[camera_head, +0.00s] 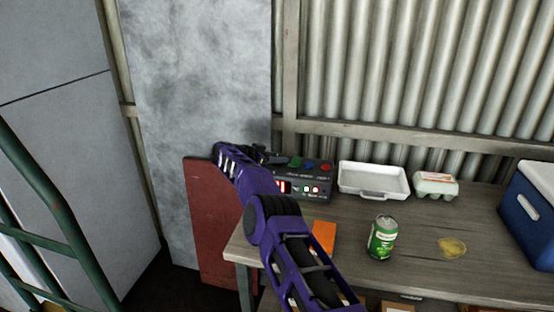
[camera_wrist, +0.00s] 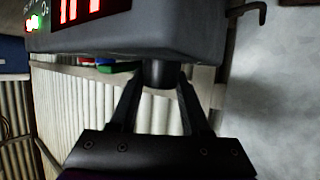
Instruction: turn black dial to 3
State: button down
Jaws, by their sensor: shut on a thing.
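The grey control box (camera_head: 318,178) stands at the back left of the workbench, with coloured buttons and a red lit display (camera_head: 284,187) on it. The box also fills the top of the wrist view (camera_wrist: 150,38), where its red display is cut off by the frame edge. The black dial (camera_wrist: 160,73) sticks out from the box there. My gripper (camera_wrist: 160,82) is shut on the dial, one finger on each side. In the head view my purple arm reaches to the box's left end and hides the dial. I cannot read the dial's setting.
A white tray (camera_head: 373,193), an egg carton (camera_head: 436,187), a green can (camera_head: 382,239) and a yellow patch (camera_head: 452,247) are on the bench (camera_head: 415,265). An orange block (camera_head: 323,236) lies close beside my arm. A blue cooler (camera_head: 530,215) stands at the right.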

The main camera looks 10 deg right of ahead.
jog(key=shift+f, duration=0.1)
jog(key=shift+c, duration=1.9)
grip_release()
jog(key=shift+d, duration=0.1)
jog(key=p+v, duration=0.2)
jog(key=v, duration=1.5)
jog(key=shift+r, duration=0.2)
jog(key=shift+s, duration=0.15)
